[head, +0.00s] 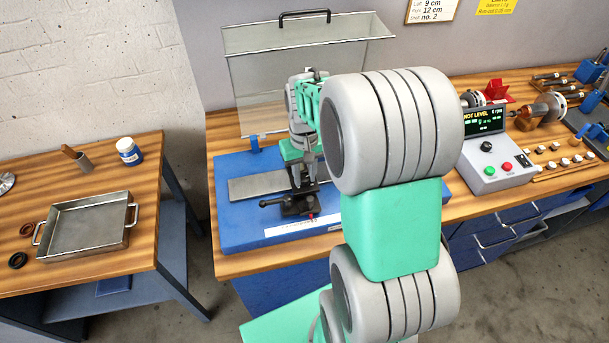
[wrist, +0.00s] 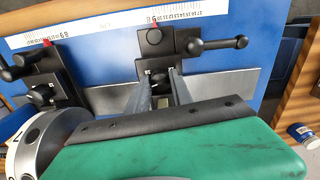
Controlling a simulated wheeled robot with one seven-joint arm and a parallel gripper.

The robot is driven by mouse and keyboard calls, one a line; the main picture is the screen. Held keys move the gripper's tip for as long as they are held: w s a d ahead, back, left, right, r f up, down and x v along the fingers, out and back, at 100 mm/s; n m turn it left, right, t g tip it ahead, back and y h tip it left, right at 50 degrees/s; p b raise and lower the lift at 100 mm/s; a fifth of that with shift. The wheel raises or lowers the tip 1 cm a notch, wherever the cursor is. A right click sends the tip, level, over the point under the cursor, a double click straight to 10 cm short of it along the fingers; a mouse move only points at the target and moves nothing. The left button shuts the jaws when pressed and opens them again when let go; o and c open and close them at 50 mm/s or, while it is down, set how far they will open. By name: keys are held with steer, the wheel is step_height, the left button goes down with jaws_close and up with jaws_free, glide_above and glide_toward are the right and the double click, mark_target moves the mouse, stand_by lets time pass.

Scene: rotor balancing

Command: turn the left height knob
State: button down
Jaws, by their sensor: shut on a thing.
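The left pedestal (head: 297,206) is a dark block on the blue base, with a lever and black ball on its left and a red pointer in front. The wrist view shows it turned around, with the pedestal (wrist: 155,42) at top centre. The left height knob (wrist: 159,77) is small and dark, with a pale mark on top. My gripper (head: 302,178) points down over this pedestal. In the wrist view its two fingers (wrist: 162,80) stand on either side of the knob, shut on it. In the head view my gripper and arm hide the knob.
The blue base (head: 240,225) carries a second pedestal (wrist: 42,80), hidden behind my arm in the head view. A clear guard (head: 265,90) stands behind. The control box (head: 490,160) display reads NOT LEVEL. A metal tray (head: 75,210) lies on the left table.

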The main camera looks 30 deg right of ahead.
mark_target(304, 178)
steer(key=m+b, duration=0.1)
steer(key=m, duration=0.5)
stand_by(0.6)
steer(key=c, duration=1.1)
jaws_free()
step_height(304, 178, up, 8)
steer(key=shift+f+b, duration=0.1)
steer(key=shift+b, duration=0.9)
